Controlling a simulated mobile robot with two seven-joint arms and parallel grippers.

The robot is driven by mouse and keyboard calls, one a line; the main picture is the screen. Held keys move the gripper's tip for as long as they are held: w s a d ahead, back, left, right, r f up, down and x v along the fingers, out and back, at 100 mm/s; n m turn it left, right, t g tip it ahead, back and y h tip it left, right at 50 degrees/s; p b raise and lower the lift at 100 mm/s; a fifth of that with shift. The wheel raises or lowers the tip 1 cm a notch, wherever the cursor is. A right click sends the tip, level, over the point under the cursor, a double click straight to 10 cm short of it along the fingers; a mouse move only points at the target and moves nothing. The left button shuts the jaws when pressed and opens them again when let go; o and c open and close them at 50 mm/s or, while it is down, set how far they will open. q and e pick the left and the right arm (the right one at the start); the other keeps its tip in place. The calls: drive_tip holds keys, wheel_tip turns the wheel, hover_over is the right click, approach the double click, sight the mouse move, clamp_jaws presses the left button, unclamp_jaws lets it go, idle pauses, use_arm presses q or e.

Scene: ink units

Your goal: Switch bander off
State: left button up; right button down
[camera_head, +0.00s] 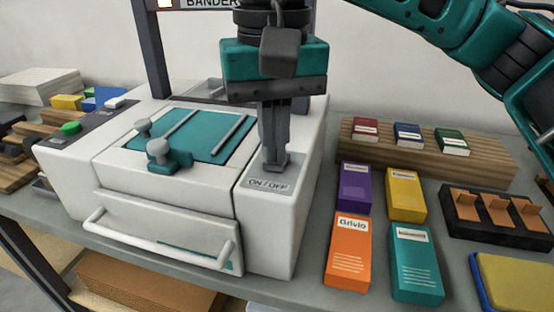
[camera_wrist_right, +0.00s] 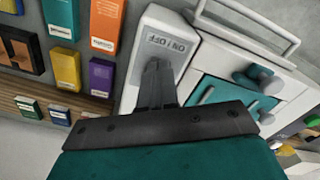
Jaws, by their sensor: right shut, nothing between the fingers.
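The bander (camera_head: 150,190) is a white machine with a teal top plate, two grey knobs and a front drawer handle. Its grey ON/OFF panel (camera_head: 270,186) is on the right part of its top, and it also shows in the right wrist view (camera_wrist_right: 172,42). My right gripper (camera_head: 276,168) points down over this panel, shut and empty, with its fingertips at or just above the panel behind the lettering. The fingers hide whatever switch is there, and I cannot tell whether they touch it. In the right wrist view the fingers (camera_wrist_right: 158,68) reach onto the panel. My left gripper is not in view.
Right of the bander stand purple (camera_head: 354,187), yellow (camera_head: 405,193), orange (camera_head: 348,250) and teal (camera_head: 416,262) boxes. A wooden rack (camera_head: 480,165) holds small books. A black tray (camera_head: 497,216) is at the far right. A green button (camera_head: 70,128) is on the bander's left side.

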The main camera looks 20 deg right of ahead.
drive_tip(key=shift+s+f+b, duration=0.1)
drive_tip(key=shift+f+b, duration=0.3)
drive_tip(key=shift+f, duration=0.4)
wheel_tip(320, 180, up, 7)
drive_tip(key=p, duration=0.5)
drive_tip(key=shift+r+p, duration=0.1)
drive_tip(key=shift+p, duration=0.2)
drive_tip(key=c, duration=1.8)
unclamp_jaws()
